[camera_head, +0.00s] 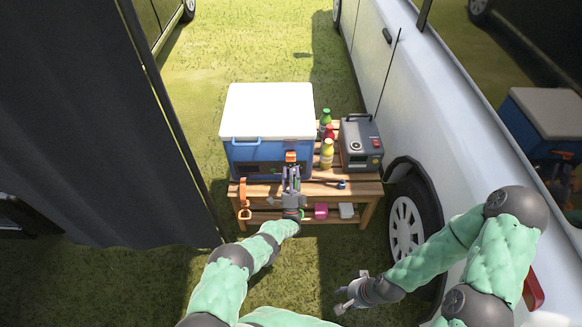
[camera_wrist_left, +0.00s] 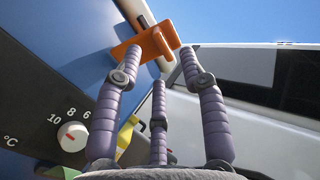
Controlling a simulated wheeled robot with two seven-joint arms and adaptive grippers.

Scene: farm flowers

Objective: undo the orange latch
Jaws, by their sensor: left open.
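The blue cooler (camera_head: 240,155) with a white lid (camera_head: 268,108) stands on a wooden table. The orange latch (camera_head: 290,155) is on its front near the lid's edge. It also shows large in the left wrist view (camera_wrist_left: 150,42). My left gripper (camera_head: 291,168) is open just in front of the latch. In the left wrist view the purple fingers (camera_wrist_left: 161,58) spread below the latch, with the tips close to it; I cannot tell whether they touch. My right gripper (camera_head: 350,292) is open and empty, low over the grass at the right.
A temperature dial (camera_wrist_left: 72,136) is on the cooler's front. Green, red and yellow bottles (camera_head: 327,153) and a grey device (camera_head: 360,141) stand right of the cooler. A white vehicle (camera_head: 385,85) bounds the right, a dark panel (camera_head: 75,120) the left.

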